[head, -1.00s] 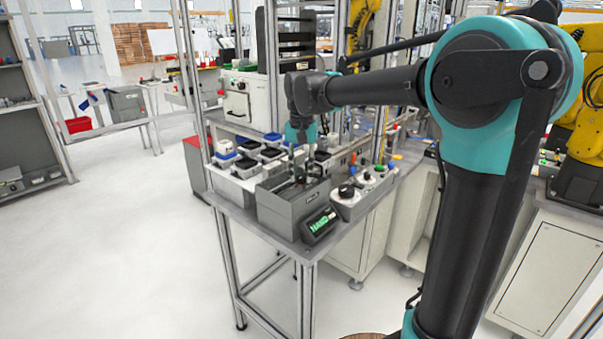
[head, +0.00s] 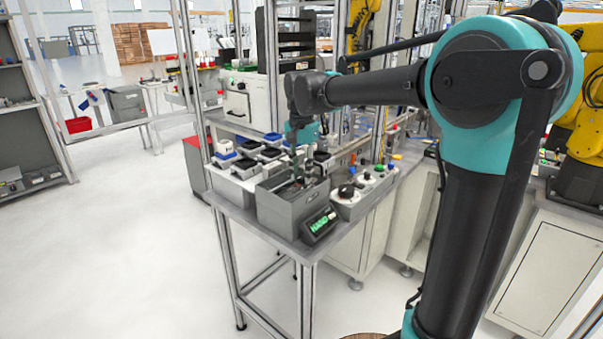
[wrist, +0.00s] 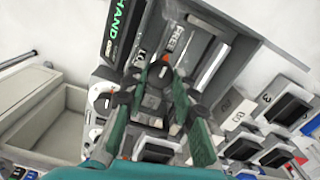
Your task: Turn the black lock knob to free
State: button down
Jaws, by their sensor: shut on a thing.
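The black lock knob (wrist: 157,73) sits in a grey open-topped box (head: 284,213) on the bench. My gripper (wrist: 158,80) is shut on the knob, one finger on each side, in the wrist view. An orange mark shows at the knob's upper edge, between a FREE label (wrist: 180,39) and a partly hidden label at its left; it looks closer to FREE. The fingers hide much of the knob. In the head view my gripper (head: 298,178) reaches down into the box, and the knob is too small to make out.
The box walls stand close around my gripper.

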aim_at(302, 177)
jog(key=c, duration=1.2)
grip_release()
notch_tip(302, 177, up, 12)
